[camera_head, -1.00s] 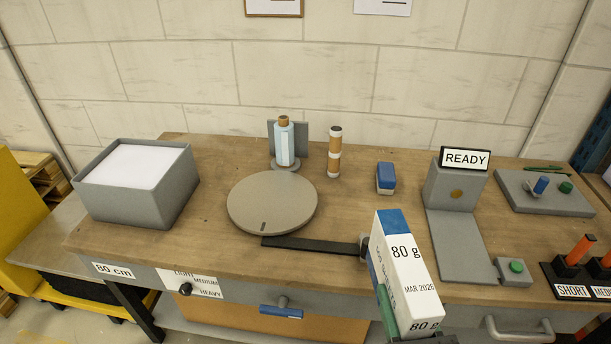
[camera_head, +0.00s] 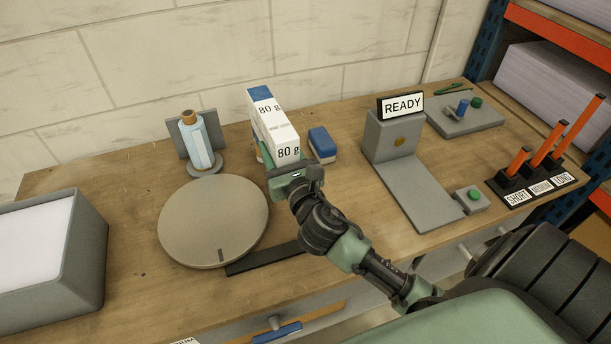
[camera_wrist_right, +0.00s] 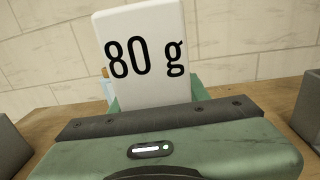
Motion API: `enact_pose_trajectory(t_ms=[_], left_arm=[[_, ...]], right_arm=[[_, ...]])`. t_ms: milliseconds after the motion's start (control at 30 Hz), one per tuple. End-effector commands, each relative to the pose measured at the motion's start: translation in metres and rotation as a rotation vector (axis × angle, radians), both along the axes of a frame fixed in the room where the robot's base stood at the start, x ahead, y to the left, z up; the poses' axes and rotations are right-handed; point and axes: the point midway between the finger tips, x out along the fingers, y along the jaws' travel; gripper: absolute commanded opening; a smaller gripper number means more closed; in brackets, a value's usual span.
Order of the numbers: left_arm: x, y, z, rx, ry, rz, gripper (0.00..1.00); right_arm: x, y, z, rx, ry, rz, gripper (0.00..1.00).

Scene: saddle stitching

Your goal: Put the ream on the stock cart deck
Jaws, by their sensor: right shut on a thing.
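The ream (camera_head: 272,122) is a white block with a blue end and "80 g" labels. My right gripper (camera_head: 280,158) is shut on its near end and holds it over the back of the workbench, between the light blue bottle and a small blue-topped block. In the right wrist view the ream's white "80 g" end (camera_wrist_right: 143,55) rises upright beyond the green gripper body. I cannot tell how high it is above the bench. The stock cart deck cannot be made out in the current views. My left gripper is not in view.
A rack with paper (camera_head: 550,85) stands at right.

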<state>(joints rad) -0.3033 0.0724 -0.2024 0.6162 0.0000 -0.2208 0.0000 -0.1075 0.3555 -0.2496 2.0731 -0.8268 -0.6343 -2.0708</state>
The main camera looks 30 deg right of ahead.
Motion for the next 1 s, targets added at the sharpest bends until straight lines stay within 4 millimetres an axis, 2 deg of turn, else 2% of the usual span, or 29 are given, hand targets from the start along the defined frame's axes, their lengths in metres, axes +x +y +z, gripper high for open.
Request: enact_pose_trajectory(t_ms=[33,133,267,367,633,900,1000], left_arm=[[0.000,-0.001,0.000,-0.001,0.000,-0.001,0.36],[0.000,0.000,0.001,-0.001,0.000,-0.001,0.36],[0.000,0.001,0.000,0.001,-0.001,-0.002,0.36],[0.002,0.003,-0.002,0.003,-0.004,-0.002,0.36],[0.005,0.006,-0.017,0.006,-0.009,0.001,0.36],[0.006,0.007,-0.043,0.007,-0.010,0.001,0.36],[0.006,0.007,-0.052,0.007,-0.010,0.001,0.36]], right_arm=[[0.014,-0.007,0.012,-0.005,-0.017,-0.012,0.00],[0.031,-0.019,0.019,-0.004,-0.015,-0.036,0.00],[0.043,-0.027,0.023,-0.001,-0.013,-0.053,0.00],[0.046,-0.030,0.015,-0.001,-0.010,-0.059,0.00],[0.046,-0.029,-0.043,0.001,-0.005,-0.060,0.00],[0.046,-0.029,-0.104,0.001,-0.007,-0.059,0.00],[0.046,-0.029,-0.119,0.000,-0.008,-0.058,0.00]])
